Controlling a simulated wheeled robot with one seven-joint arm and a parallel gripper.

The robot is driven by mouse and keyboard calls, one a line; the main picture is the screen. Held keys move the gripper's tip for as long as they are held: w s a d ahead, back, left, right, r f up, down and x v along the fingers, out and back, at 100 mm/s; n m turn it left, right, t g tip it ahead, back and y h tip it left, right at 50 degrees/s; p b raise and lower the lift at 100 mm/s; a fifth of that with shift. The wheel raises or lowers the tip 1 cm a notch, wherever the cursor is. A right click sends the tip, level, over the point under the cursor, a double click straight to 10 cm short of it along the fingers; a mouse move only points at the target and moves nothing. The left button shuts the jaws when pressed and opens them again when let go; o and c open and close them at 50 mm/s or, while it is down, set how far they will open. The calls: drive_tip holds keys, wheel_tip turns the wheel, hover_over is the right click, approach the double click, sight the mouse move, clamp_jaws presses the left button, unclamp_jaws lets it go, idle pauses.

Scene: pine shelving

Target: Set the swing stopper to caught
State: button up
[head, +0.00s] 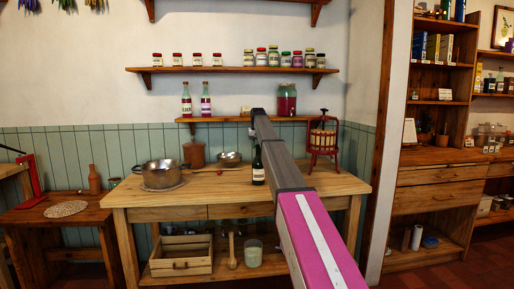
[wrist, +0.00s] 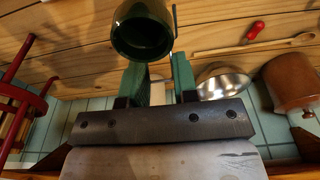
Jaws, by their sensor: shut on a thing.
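The dark green bottle (head: 258,169) stands on the wooden bench near its middle, and its top lies close to my arm in the head view. In the wrist view a dark green rounded body (wrist: 143,30), apparently the bottle, fills the top centre, with a thin dark wire curve (wrist: 174,12) at its right. My gripper (wrist: 157,75) has two green fingers around a small pale piece (wrist: 157,88), which appears to be the swing stopper. The grip is partly hidden, and I cannot tell exactly how the stopper sits at the neck. The head view hides the fingertips.
A red press (head: 323,138) stands right of the bottle. A metal bowl (head: 228,159), a brown crock (head: 194,154) and a large pot (head: 162,174) stand to the left. Shelves hang above.

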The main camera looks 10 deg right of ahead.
drive_tip(key=t, duration=0.1)
drive_tip(key=s+r+t, duration=0.1)
drive_tip(key=t, duration=0.1)
drive_tip(key=s+r+t, duration=0.1)
drive_tip(key=t, duration=0.1)
drive_tip(key=s+t, duration=0.1)
drive_tip(key=t, duration=0.1)
drive_tip(key=s+r+t, duration=0.1)
drive_tip(key=t, duration=0.1)
drive_tip(key=shift+t, duration=0.4)
drive_tip(key=s+t, duration=0.1)
drive_tip(key=t, duration=0.2)
drive_tip(key=shift+s+t, duration=0.35)
drive_tip(key=shift+t, duration=0.05)
drive_tip(key=t, duration=0.1)
drive_tip(key=s+t, duration=0.1)
drive_tip(key=t, duration=0.1)
drive_tip(key=shift+s, duration=0.15)
drive_tip(key=shift+s+f+t, duration=0.2)
drive_tip(key=shift+s+t, duration=0.1)
drive_tip(key=shift+t, duration=0.5)
drive_tip(key=shift+s+f+t, duration=0.15)
drive_tip(key=shift+s+t, duration=0.1)
drive_tip(key=shift+t, duration=0.55)
drive_tip(key=shift+s+f+t, duration=0.2)
drive_tip(key=shift+s+t, duration=0.05)
drive_tip(key=shift+t, duration=0.45)
drive_tip(key=o, duration=0.9)
